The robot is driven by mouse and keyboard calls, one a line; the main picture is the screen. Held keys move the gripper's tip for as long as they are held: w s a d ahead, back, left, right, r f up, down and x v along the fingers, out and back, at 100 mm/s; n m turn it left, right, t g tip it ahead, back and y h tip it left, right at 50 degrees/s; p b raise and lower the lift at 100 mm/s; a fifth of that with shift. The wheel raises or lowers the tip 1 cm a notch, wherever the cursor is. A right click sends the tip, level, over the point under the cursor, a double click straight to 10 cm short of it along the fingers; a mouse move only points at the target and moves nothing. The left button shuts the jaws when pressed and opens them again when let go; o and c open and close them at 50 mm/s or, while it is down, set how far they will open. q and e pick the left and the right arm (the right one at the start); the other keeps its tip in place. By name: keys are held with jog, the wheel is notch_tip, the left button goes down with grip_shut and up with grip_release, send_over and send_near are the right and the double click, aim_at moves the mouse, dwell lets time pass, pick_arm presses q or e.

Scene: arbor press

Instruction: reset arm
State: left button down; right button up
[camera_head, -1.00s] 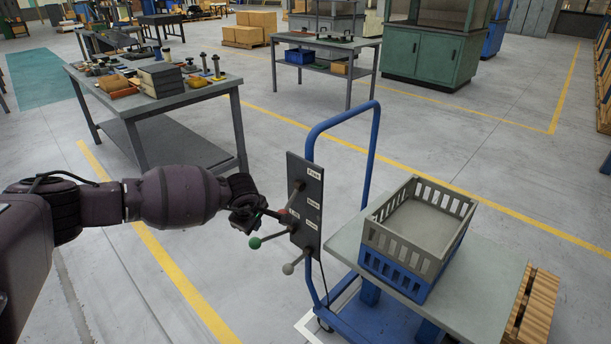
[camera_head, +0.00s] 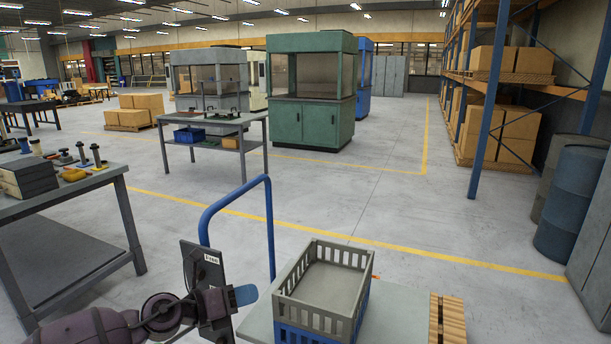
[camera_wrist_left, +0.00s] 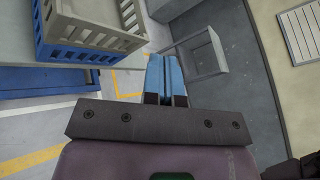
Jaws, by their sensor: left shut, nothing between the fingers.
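My left arm comes in from the bottom left and crosses in front of the panel. My left gripper (camera_head: 245,294) points right, toward the crates, with its blue fingertips just right of the panel. In the left wrist view the left gripper (camera_wrist_left: 166,75) has its two blue fingers together with nothing between them. My right gripper is not in view.
The cart's blue handrail (camera_head: 270,230) rises behind the panel. A workbench (camera_head: 85,178) with parts stands left.

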pick_arm(q)
jog(key=s+a+f+m+y, duration=0.4)
jog(key=s+f+m, duration=0.3)
jog(key=s+m, duration=0.4)
jog(key=s+a+f+m+t+y+p, duration=0.1)
jog(key=s+a+f+m+y, duration=0.4)
jog(key=s+m, duration=0.6)
jog(key=s+a+f+m+t+y+p, duration=0.1)
jog(key=s+a+f+m+y, duration=0.3)
jog(key=s+f+m, duration=0.5)
jog(key=s+a+m, duration=0.2)
jog(key=s+m, duration=0.1)
jog(key=shift+a+f, duration=0.15)
jog(key=shift+f, duration=0.05)
